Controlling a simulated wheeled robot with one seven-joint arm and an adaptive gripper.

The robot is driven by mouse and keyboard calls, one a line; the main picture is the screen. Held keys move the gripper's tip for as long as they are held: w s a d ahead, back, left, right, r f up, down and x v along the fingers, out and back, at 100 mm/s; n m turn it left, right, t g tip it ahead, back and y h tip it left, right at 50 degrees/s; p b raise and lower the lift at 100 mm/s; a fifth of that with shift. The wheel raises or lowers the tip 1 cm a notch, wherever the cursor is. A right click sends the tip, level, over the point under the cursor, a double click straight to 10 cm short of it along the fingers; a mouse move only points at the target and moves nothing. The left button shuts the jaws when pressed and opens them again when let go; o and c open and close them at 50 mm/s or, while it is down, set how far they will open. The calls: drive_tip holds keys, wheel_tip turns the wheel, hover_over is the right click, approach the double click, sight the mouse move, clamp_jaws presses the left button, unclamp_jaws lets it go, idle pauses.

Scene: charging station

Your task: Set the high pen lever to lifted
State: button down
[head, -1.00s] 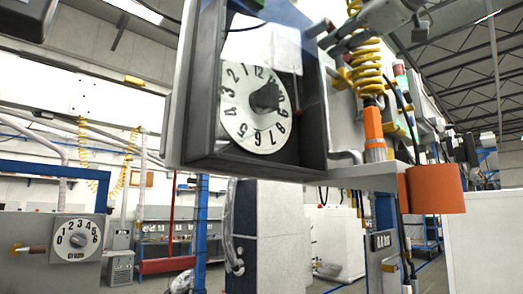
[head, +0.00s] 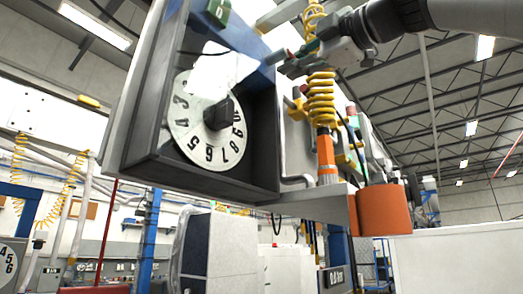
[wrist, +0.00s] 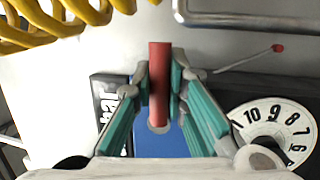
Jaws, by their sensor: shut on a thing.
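In the wrist view my gripper (wrist: 158,85) is shut on a red rod-like handle (wrist: 158,60), which stands between its teal-lined fingers. I take this handle for the high pen lever. A thin rod with a red tip (wrist: 277,48) lies apart from the fingers, to their right. In the head view my gripper (head: 287,62) is at the upper right corner of the dark recorder case (head: 262,150), and the lever is small and mostly hidden. The numbered dial (head: 182,125) sits inside the case with a black knob (head: 219,113).
A coiled yellow hose (head: 320,95) hangs just right of the case.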

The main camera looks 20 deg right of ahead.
drive_tip(key=c, duration=1.6)
unclamp_jaws()
drive_tip(key=shift+o, duration=0.2)
drive_tip(key=v, duration=1.2)
